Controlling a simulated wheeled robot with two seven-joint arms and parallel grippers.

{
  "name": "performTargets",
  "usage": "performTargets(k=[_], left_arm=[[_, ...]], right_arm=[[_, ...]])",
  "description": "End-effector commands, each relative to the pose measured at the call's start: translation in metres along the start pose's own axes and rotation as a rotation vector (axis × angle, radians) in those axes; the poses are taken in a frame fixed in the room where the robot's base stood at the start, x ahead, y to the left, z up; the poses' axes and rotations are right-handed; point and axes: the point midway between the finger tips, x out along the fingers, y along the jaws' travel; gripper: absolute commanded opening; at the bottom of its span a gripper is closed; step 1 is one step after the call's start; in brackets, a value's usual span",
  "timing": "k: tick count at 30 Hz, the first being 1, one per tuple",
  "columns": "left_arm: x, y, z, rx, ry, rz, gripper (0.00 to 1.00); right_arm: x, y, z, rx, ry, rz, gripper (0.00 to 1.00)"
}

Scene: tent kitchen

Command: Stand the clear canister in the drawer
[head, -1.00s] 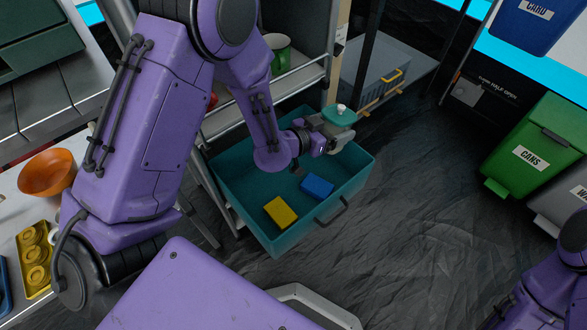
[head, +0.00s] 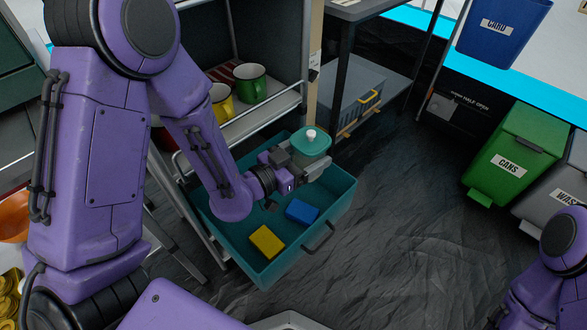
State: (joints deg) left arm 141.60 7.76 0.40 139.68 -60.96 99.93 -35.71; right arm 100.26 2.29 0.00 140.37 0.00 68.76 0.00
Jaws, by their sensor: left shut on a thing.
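The clear canister (head: 314,167) has a teal lid with a white knob (head: 311,135). My left gripper (head: 301,163) is shut on it and holds it upright over the far right part of the drawer. The teal drawer (head: 340,198) is pulled open and has a dark handle at its front. Inside the drawer lie a yellow block (head: 266,241) and a blue block (head: 302,211). I cannot tell whether the canister's base touches the drawer floor. Of my right arm only a purple part shows at the lower right; its gripper is out of view.
A shelf above the drawer holds a green mug (head: 252,84) and a yellow mug (head: 222,103). A grey crate (head: 348,90) stands on a rack behind. A green bin (head: 515,155) and a blue bin (head: 503,32) are at the right. The dark floor between is clear.

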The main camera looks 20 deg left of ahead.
Motion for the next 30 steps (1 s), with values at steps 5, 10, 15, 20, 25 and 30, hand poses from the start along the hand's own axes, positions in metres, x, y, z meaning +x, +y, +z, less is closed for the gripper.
performTargets(k=[5,10,15,20,25,30], left_arm=[[0.029,-0.028,0.019,0.001,0.002,-0.002,0.07],[0.057,-0.055,0.048,-0.002,0.0,-0.001,0.07],[0.075,-0.071,0.072,-0.001,0.001,-0.002,0.07],[0.082,-0.077,0.082,-0.002,0.0,-0.001,0.07],[0.087,-0.081,0.112,-0.004,-0.001,0.0,0.07],[0.087,-0.08,0.116,-0.001,0.002,0.0,0.07]], right_arm=[[0.009,-0.001,0.004,0.0,0.0,0.0,0.43],[0.022,-0.002,0.009,0.0,0.0,0.0,0.43],[0.032,-0.003,0.013,0.0,0.0,0.0,0.43],[0.035,-0.003,0.015,0.0,0.0,0.0,0.43],[0.047,-0.004,0.02,0.001,-0.002,0.0,0.43],[0.046,-0.004,0.02,0.001,-0.002,0.0,0.43]])
